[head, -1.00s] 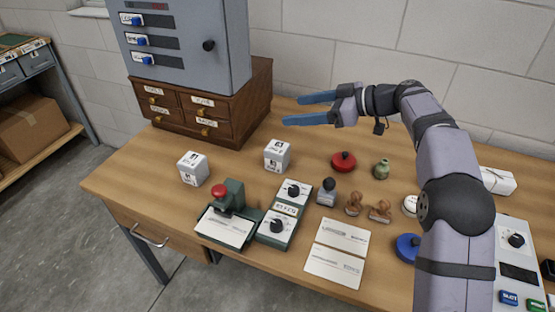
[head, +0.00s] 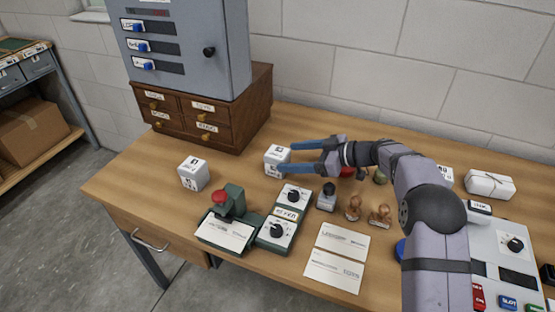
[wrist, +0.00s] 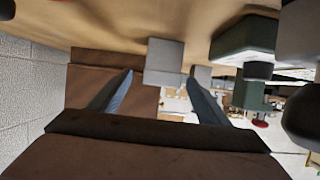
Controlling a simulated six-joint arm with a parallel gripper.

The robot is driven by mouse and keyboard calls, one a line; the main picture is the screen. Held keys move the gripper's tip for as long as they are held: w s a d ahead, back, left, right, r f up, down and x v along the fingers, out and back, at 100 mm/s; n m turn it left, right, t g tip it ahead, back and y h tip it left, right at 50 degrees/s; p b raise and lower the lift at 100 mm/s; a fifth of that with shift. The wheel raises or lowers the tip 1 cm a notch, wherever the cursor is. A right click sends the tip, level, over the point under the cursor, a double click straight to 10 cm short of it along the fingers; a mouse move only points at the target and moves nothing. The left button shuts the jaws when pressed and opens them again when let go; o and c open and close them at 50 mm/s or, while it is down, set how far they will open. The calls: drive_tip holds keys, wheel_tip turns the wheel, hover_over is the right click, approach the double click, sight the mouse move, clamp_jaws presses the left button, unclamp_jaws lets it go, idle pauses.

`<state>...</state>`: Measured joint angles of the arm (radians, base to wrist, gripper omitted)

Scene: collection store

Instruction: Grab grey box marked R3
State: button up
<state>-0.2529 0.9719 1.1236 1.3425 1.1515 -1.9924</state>
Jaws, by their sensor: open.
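Two pale grey cube boxes stand on the wooden table in the head view, one at the left (head: 193,174) and one nearer the middle (head: 276,161). Their dark markings are too small to read, so I cannot tell which is R3. My gripper (head: 290,158) is open, its blue fingers pointing left at the right side of the middle box. In the wrist view a grey box (wrist: 164,56) shows between my fingers (wrist: 160,82), with a paler box (wrist: 202,75) behind it. I cannot tell whether the fingers touch the box.
A wooden drawer cabinet (head: 205,120) with a grey metal case (head: 190,55) on it stands behind the boxes. A green device with a red knob (head: 221,198), a green dial unit (head: 277,232) and several stamps are in front. A wrapped white packet (head: 489,184) lies at right.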

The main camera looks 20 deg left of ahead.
sight(278, 157)
drive_tip(key=shift+p+x, duration=0.85)
drive_tip(key=shift+x, duration=1.9)
drive_tip(key=shift+s+r, duration=0.1)
drive_tip(key=shift+r, duration=0.05)
drive_tip(key=c, duration=1.3)
